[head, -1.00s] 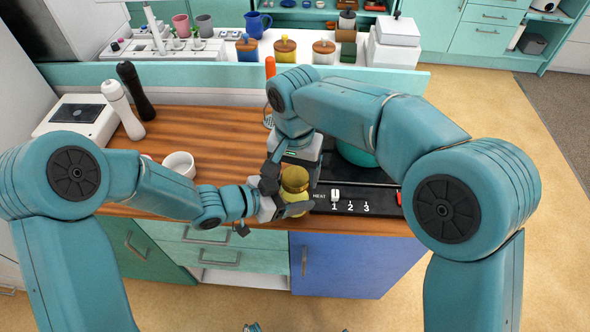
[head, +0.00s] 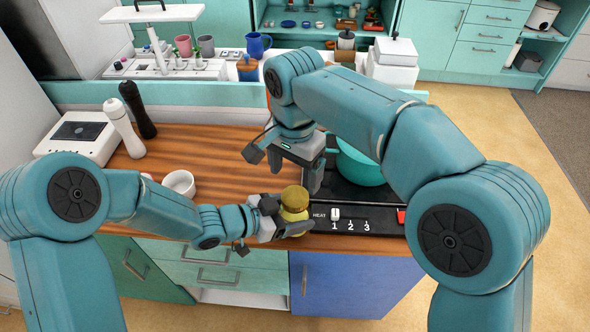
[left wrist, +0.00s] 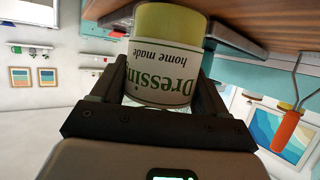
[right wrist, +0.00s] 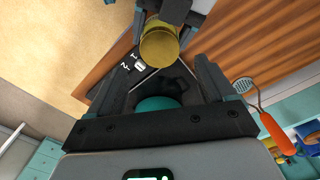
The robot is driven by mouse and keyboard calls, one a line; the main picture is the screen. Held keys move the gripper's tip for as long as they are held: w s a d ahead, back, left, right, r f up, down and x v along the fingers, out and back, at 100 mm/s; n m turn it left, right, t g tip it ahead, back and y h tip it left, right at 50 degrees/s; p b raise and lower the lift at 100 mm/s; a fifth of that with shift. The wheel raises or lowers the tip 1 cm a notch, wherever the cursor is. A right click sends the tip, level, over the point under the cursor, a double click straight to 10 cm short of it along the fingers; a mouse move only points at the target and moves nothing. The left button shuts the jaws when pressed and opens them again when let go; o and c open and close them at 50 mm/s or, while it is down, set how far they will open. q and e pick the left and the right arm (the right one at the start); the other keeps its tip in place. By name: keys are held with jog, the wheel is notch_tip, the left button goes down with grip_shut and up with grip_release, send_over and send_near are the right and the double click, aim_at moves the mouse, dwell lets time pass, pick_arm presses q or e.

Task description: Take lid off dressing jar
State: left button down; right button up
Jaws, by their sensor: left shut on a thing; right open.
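The dressing jar (head: 292,214) is at the front edge of the counter, its gold lid (head: 294,197) on top. My left gripper (head: 282,218) is shut on the jar from the side. The left wrist view shows the label "Dressing home made" upside down on the jar (left wrist: 165,72) between the fingers; the lid is hidden there. My right gripper (head: 284,168) is open and empty, above and behind the jar, apart from the lid. In the right wrist view the round lid (right wrist: 159,46) shows beyond the open fingers (right wrist: 172,78).
A black stove with a heat panel (head: 375,223) and a teal pot (head: 359,166) is right of the jar. A white bowl (head: 180,184) stands to the left. An orange-handled utensil (right wrist: 277,133) is behind. The wooden counter (head: 215,150) between has free room.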

aim_at(295, 196)
jog(key=shift+r+m, duration=0.65)
jog(key=shift+m, duration=0.55)
jog(key=shift+f+m, duration=0.15)
jog(key=shift+m, duration=0.15)
notch_tip(295, 196, down, 8)
jog(key=shift+r, duration=0.25)
jog(key=c, duration=1.1)
jog(key=n, duration=0.6)
jog(key=shift+n, duration=0.3)
